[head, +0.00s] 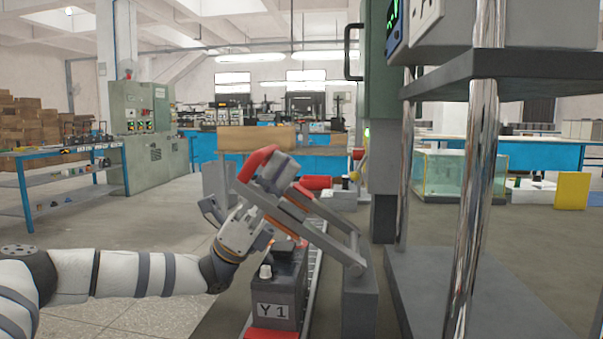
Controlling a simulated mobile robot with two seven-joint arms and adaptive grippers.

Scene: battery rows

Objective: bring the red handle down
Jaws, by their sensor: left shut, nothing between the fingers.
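The red handle (256,163) is on the upper end of a grey lever linkage (312,218), which slopes up to the left from a grey stand (360,300). The handle end is raised above a dark battery block (277,297) labelled "Y 1". My left gripper (246,212) comes in from the left, just below the handle and beside the lever arm. It is shut and holds nothing. I cannot tell whether it touches the lever, as its fingers overlap it in the picture. My right gripper is not in view.
The battery block sits with red showing at its base, beside a metal rail (318,262). A grey shelf on chrome posts (478,170) fills the right. A green cabinet (380,100) stands behind the stand. Open floor (160,235) lies to the left.

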